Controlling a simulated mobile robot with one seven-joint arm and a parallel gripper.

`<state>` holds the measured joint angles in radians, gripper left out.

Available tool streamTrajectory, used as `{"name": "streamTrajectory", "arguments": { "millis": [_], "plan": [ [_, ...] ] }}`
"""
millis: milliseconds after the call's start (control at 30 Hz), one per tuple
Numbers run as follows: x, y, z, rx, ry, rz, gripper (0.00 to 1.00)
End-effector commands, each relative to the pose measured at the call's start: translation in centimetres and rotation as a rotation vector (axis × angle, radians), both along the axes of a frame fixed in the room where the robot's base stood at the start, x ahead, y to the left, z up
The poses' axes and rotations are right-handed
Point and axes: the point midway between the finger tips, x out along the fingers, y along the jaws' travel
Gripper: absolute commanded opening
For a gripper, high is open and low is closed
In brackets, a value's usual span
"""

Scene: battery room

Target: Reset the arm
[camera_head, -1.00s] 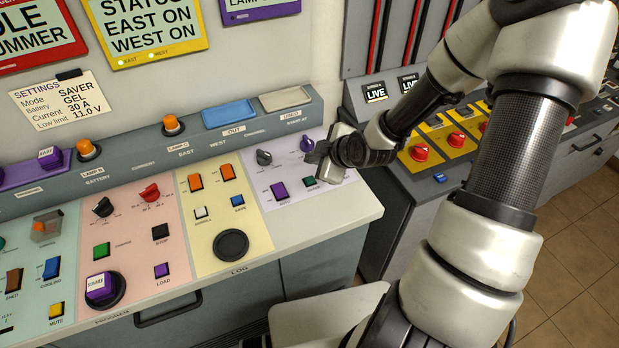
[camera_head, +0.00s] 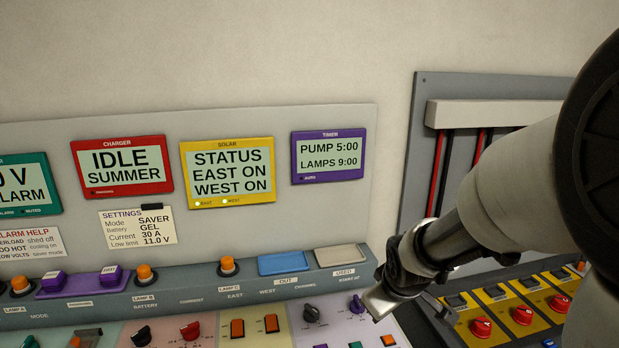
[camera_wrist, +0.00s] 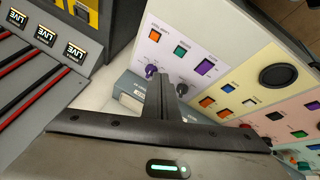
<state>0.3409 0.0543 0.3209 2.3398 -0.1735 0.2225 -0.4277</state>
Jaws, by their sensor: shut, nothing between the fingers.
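My gripper (camera_head: 379,303) is shut and empty, in front of the lilac panel at the right end of the console. In the head view the lilac panel (camera_head: 330,325) is partly hidden by my gripper and cut by the lower edge. My arm fills the right side of the head view.
The sloped console (camera_head: 200,285) runs along the bottom with lamps, knobs and switches. Screens, including the purple timer (camera_head: 328,157), hang behind it. A second panel with red knobs (camera_head: 521,315) and a grey board with red cables (camera_head: 478,145) stand at right.

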Motion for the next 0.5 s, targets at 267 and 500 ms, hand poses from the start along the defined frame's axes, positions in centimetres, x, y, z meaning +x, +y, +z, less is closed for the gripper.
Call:
{"name": "streamTrajectory", "arguments": {
  "millis": [267,500],
  "plan": [
    [-10.1,3.1,11.6,0.261,-0.004,-0.416,0.0],
    [-17.1,3.0,13.9,0.327,0.024,-0.482,0.0]
  ]
}}
